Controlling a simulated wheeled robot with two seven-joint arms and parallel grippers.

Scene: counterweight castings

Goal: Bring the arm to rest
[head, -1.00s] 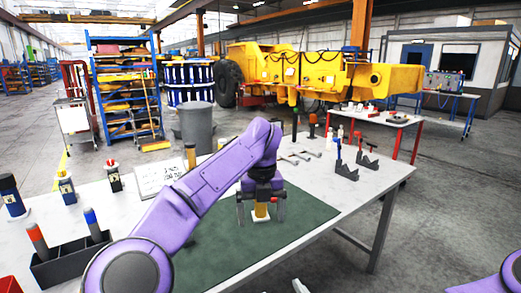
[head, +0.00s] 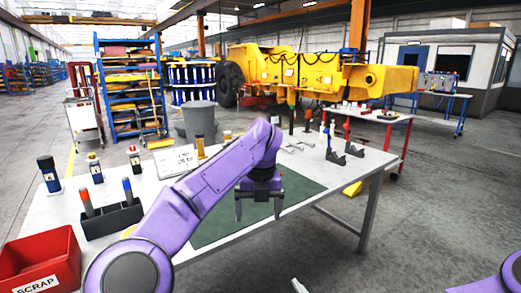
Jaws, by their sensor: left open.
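My left arm, purple, reaches from the bottom left over the table (head: 325,203). My left gripper (head: 259,211) points down over the green mat (head: 302,187) with its two dark fingers spread and nothing visible between them. What lies directly behind the gripper and forearm is hidden.
A red scrap bin (head: 42,257) and a black holder (head: 112,218) with red and blue-tipped items stand at left. Several bottle-like items stand behind them. Black stands (head: 335,155) are near the far right edge. Floor at right is largely clear.

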